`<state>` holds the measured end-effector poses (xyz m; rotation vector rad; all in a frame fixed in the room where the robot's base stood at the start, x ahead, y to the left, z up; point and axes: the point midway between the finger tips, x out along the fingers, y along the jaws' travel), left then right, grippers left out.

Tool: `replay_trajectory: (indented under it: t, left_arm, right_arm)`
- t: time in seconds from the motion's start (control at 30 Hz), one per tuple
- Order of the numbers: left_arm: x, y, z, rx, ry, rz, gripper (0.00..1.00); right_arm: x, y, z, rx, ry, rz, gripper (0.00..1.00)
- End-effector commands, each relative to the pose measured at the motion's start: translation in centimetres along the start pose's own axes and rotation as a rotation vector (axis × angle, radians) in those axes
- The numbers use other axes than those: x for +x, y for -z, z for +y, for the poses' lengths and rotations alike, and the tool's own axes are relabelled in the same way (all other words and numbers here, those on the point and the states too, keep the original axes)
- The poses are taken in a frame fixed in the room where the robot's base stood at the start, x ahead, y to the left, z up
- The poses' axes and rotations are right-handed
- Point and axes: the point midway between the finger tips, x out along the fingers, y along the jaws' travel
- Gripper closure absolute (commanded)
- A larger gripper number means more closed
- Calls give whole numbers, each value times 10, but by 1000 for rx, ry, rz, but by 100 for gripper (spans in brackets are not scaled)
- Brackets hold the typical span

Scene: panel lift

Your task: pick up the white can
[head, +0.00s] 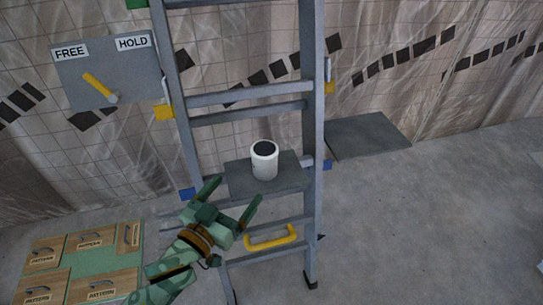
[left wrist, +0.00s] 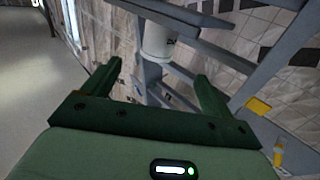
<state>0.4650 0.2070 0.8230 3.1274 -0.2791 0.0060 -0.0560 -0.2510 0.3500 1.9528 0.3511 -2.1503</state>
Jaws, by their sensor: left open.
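The white can (head: 264,162) with a dark top stands upright on a grey platform (head: 240,181) on the ladder. My left gripper (head: 232,193) is open and empty, in front of the ladder, to the lower left of the can and apart from it. My right gripper is not in view.
The grey ladder's (head: 312,130) rails and rungs surround the can. A yellow handle (head: 271,239) is below the platform. A panel with a yellow lever (head: 100,87), marked FREE and HOLD, is at upper left.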

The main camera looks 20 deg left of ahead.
Motion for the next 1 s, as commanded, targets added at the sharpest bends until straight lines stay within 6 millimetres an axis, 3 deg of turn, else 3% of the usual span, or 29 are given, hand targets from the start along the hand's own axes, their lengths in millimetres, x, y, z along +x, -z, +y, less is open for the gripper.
replay_trajectory:
  t: [0.13,0.33,0.57,0.83,1.0]
  left_arm:
    - [36,-4,0,1,-1,2,14]
    - [82,-5,0,1,-1,-1,14]
    - [103,-4,0,1,0,-2,14]
    - [144,-12,3,2,0,-4,14]
    - [153,-8,3,1,0,-2,14]
  right_arm:
    - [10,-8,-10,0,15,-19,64]
    - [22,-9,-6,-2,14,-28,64]
    - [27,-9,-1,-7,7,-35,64]
    - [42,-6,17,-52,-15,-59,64]
    - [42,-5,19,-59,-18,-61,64]
